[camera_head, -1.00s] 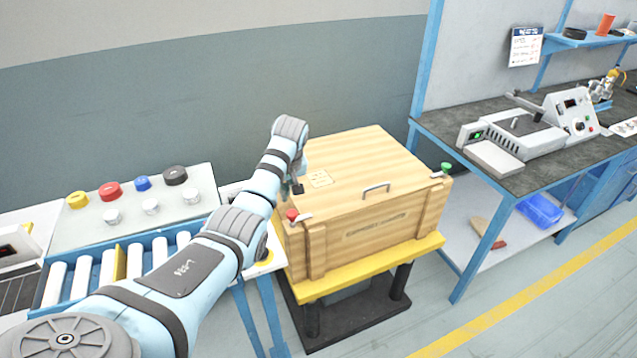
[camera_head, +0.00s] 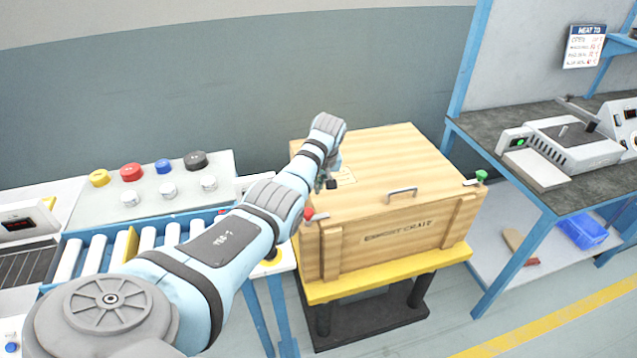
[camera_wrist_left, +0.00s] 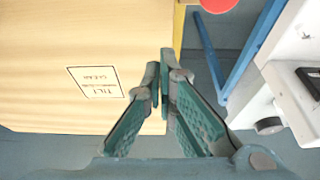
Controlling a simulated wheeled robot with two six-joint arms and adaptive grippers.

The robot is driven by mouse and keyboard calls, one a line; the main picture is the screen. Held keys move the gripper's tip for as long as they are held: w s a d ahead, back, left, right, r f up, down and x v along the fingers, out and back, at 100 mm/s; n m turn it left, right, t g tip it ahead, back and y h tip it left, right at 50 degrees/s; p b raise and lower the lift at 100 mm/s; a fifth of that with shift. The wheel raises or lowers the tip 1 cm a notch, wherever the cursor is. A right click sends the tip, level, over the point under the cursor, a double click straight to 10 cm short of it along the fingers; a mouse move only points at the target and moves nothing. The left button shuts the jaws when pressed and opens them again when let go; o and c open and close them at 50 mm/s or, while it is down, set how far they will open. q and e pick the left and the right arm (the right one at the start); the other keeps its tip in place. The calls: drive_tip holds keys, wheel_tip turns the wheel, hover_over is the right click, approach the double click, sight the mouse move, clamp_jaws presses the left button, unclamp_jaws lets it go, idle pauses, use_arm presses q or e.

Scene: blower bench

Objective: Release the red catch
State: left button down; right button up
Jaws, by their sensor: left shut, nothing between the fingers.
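The wooden crate (camera_head: 393,235) stands closed, with a metal handle (camera_head: 401,194) on its lid. The red catch (camera_head: 310,215) is at the crate's front left top corner, close to my forearm. A green catch (camera_head: 481,177) is at the front right corner. My left gripper (camera_head: 332,185) is over the lid's left side, mostly hidden behind my wrist. In the left wrist view my left gripper (camera_wrist_left: 163,62) is shut and empty, beside the lid's edge. A red round knob (camera_wrist_left: 220,3), probably the red catch, is cut off at the top there.
The crate rests on a yellow-topped stand (camera_head: 395,272). A roller conveyor (camera_head: 110,248) and a panel with coloured buttons (camera_head: 150,184) are to the left. A dark-topped bench (camera_head: 505,181) with a machine (camera_head: 570,145) is at the right. The lid is clear.

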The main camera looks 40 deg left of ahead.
sight(314, 199)
use_arm(q)
drive_tip(key=b+x, duration=0.5)
drive_tip(key=shift+s+f, duration=0.3)
drive_tip(key=shift+s, duration=0.05)
use_arm(e)
wheel_tip(314, 199, down, 6)
use_arm(q)
drive_tip(key=p, duration=0.1)
drive_tip(key=s+d+r+p, duration=0.1)
drive_tip(key=p, duration=0.1)
drive_tip(key=shift+r+p, duration=0.3)
drive_tip(key=shift+s+d+f+p, duration=0.1)
drive_tip(key=shift+s+d+p, duration=0.1)
drive_tip(key=shift+d+p, duration=0.3)
drive_tip(key=shift+s+d+p, duration=0.2)
drive_tip(key=shift+d+p, duration=0.25)
drive_tip(key=shift+d, duration=0.05)
drive_tip(key=shift+s+d+f, duration=0.15)
drive_tip(key=shift+d+f, duration=0.05)
drive_tip(key=shift+f, duration=0.05)
use_arm(e)
wheel_tip(314, 199, up, 6)
drive_tip(key=shift+s+f, duration=0.15)
drive_tip(key=shift+f, duration=0.05)
use_arm(q)
drive_tip(key=shift+a, duration=0.1)
use_arm(e)
drive_tip(key=shift+f, duration=0.15)
